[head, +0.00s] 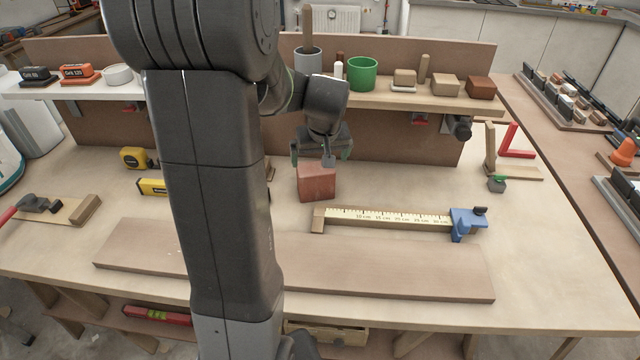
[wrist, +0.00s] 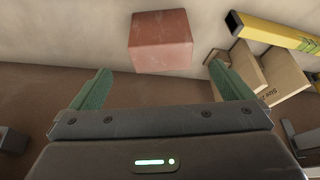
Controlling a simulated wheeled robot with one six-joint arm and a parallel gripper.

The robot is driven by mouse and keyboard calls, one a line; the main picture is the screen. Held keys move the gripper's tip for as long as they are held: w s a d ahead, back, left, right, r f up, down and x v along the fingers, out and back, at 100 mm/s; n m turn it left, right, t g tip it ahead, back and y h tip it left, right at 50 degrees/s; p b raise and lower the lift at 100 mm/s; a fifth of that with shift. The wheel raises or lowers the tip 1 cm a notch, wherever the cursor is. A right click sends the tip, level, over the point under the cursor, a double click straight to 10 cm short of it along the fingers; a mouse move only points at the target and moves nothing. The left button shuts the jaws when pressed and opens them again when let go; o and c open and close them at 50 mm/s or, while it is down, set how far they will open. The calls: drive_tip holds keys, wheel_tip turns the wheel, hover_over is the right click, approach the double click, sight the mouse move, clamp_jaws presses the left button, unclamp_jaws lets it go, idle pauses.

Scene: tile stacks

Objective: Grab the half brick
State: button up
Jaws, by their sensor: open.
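A reddish-brown block, which looks like the half brick (head: 317,184), sits on the workbench near the middle in the head view. It also shows at the top centre of the wrist view (wrist: 162,41). My gripper (head: 321,152) is just behind and above the brick in the head view. In the wrist view its two green fingers (wrist: 157,88) are spread apart with nothing between them. The brick lies beyond the fingertips, roughly centred between them, and looks apart from them.
A ruler stop with a blue clamp (head: 468,222) lies right of the brick. A long board (head: 390,268) lies in front. A yellow level (wrist: 270,32) and cardboard-coloured pieces (wrist: 265,75) are near the right finger in the wrist view. A shelf (head: 400,99) with cups stands behind.

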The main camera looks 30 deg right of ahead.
sight(317, 173)
drive_tip(key=x, duration=0.8)
drive_tip(key=shift+w+f, duration=0.15)
drive_tip(key=shift+f, duration=0.1)
drive_tip(key=shift+w+p+x, duration=0.15)
drive_tip(key=shift+p+x, duration=0.2)
drive_tip(key=shift+x, duration=0.65)
drive_tip(key=shift+w+p+x, duration=0.15)
drive_tip(key=shift+p+x, duration=0.15)
drive_tip(key=shift+x, duration=0.65)
drive_tip(key=shift+w+d+f, duration=0.15)
drive_tip(key=shift+w+f, duration=0.2)
drive_tip(key=shift+f, duration=0.2)
drive_tip(key=shift+r, duration=0.1)
drive_tip(key=c, duration=1.8)
drive_tip(key=shift+o, duration=0.2)
drive_tip(key=shift+r, duration=0.15)
